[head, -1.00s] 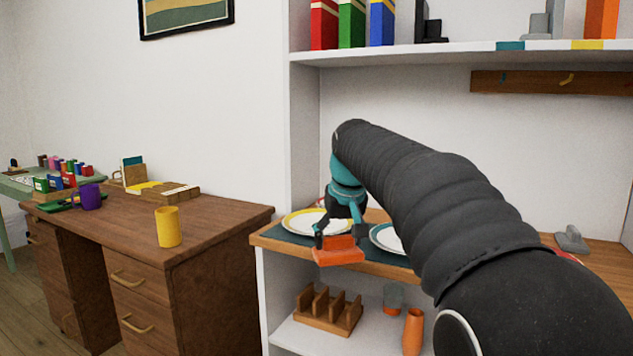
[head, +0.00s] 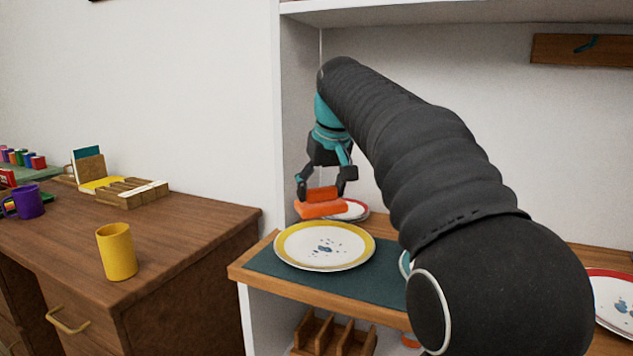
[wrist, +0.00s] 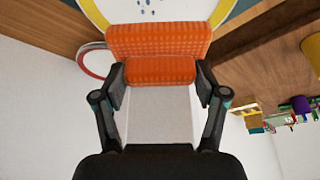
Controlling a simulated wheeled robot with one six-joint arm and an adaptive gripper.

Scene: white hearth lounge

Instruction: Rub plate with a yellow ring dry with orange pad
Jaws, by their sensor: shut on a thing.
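The plate with a yellow ring (head: 290,251) lies on a dark green mat on the wooden shelf board, with blue wet-looking spots on its white middle. It also shows in part at the top of the wrist view (wrist: 95,12). My gripper (head: 325,184) is shut on the orange pad (head: 321,210) and holds it above and behind the plate in the head view, apparently clear of it. In the wrist view the pad (wrist: 160,42) sits between the fingertips and hides part of the plate.
A red-rimmed plate (head: 356,211) lies behind the yellow-ringed one, and another (head: 612,300) at the right. My arm hides most of a teal-rimmed plate. A yellow mug (head: 116,252) stands on the desk (head: 190,235) at left. A wooden rack (head: 330,335) is below.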

